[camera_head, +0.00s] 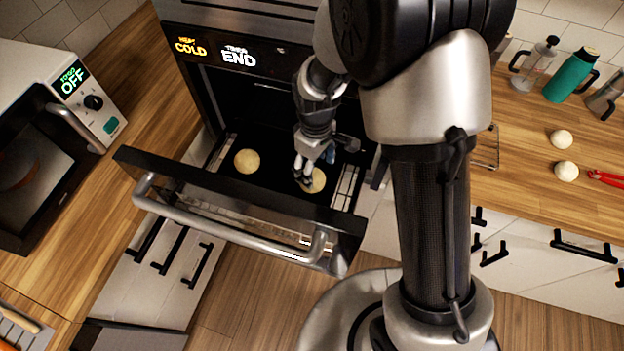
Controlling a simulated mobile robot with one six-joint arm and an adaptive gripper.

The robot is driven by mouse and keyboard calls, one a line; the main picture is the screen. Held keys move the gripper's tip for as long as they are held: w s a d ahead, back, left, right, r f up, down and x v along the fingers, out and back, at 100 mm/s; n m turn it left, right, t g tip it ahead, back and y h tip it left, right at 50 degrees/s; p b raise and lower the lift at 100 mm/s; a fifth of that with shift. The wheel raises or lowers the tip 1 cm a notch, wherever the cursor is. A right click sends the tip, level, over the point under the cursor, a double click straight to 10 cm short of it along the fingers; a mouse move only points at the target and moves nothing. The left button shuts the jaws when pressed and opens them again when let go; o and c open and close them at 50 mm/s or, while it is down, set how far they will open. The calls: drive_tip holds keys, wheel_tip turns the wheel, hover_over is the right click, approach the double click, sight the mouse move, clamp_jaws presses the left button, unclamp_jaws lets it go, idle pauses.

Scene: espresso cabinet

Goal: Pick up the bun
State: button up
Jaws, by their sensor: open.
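A round pale bun (314,181) lies on the dark tray (268,183) of the open oven, at the right. A second bun (247,161) lies on the same tray to the left. Two more buns sit on the right counter, one (561,139) behind the other (566,171). My gripper (306,181) points down into the oven opening, right at the right-hand tray bun, and partly covers it. The gripper is open. Whether its fingers touch the bun cannot be told.
The oven door (240,208) hangs open with a metal handle (230,225) in front. The oven display reads COLD and END. A microwave (50,130) stands at the left. A press, a green bottle (571,75) and red tongs (606,178) are on the right counter.

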sight(315, 176)
drive_tip(key=f+b, duration=0.2)
drive_tip(key=f, duration=0.3)
drive_tip(key=shift+s+f, duration=0.2)
drive_tip(key=shift+r, duration=0.1)
drive_tip(key=shift+c, duration=0.3)
drive_tip(key=c, duration=0.7)
drive_tip(key=shift+c, duration=0.2)
